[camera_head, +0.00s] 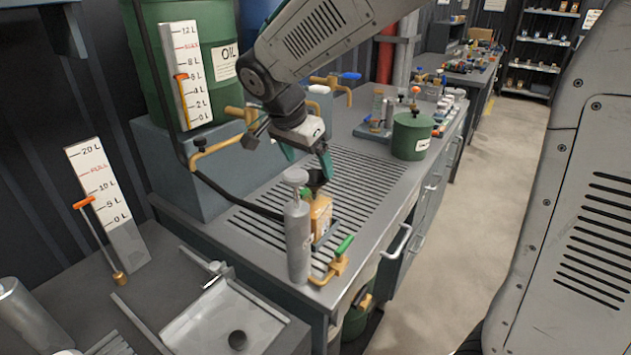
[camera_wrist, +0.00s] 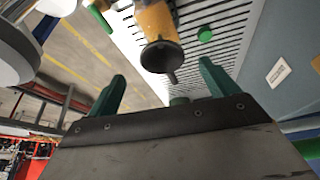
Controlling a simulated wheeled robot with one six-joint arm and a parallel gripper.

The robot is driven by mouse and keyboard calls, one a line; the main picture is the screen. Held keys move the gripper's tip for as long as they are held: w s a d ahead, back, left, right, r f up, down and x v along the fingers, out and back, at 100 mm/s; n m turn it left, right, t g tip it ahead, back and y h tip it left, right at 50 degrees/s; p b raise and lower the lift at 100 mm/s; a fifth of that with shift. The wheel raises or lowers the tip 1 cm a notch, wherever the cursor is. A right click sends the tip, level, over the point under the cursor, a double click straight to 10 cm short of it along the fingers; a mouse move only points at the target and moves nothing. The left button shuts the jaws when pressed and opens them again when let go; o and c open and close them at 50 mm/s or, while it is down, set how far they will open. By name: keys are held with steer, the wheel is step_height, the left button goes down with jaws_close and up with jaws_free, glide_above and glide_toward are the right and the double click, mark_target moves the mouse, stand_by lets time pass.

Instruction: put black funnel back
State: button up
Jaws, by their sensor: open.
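My gripper (camera_head: 310,164) is open above the slotted bench, with its green fingers pointing down. In the wrist view its two fingers (camera_wrist: 162,84) stand apart with nothing held between them. A yellow container (camera_head: 321,214) stands below it on the slats. In the wrist view the yellow container (camera_wrist: 156,20) lies just beyond the fingertips. A dark round piece with a short spout, which looks like the black funnel (camera_wrist: 160,56), sits at its near end, apart from the fingers. In the head view this dark piece (camera_head: 316,180) is partly hidden by the gripper.
A tall grey cylinder (camera_head: 298,242) stands close left of the yellow container. A brass valve with a green handle (camera_head: 335,263) is in front. A green pot (camera_head: 411,137) stands farther back. Between them the slatted top (camera_head: 368,185) is mostly clear. A sink (camera_head: 225,320) is at front left.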

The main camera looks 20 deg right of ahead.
mark_target(313, 177)
steer(key=shift+w+a+f, duration=0.1)
steer(key=shift+w+f, duration=0.15)
steer(key=shift+w, duration=0.1)
steer(key=shift+w+f, duration=0.1)
steer(key=shift+f, duration=0.25)
steer(key=x, duration=0.7)
steer(key=shift+d, duration=0.2)
steer(key=shift+r, duration=0.1)
steer(key=c, duration=1.2)
steer(key=shift+o, duration=0.2)
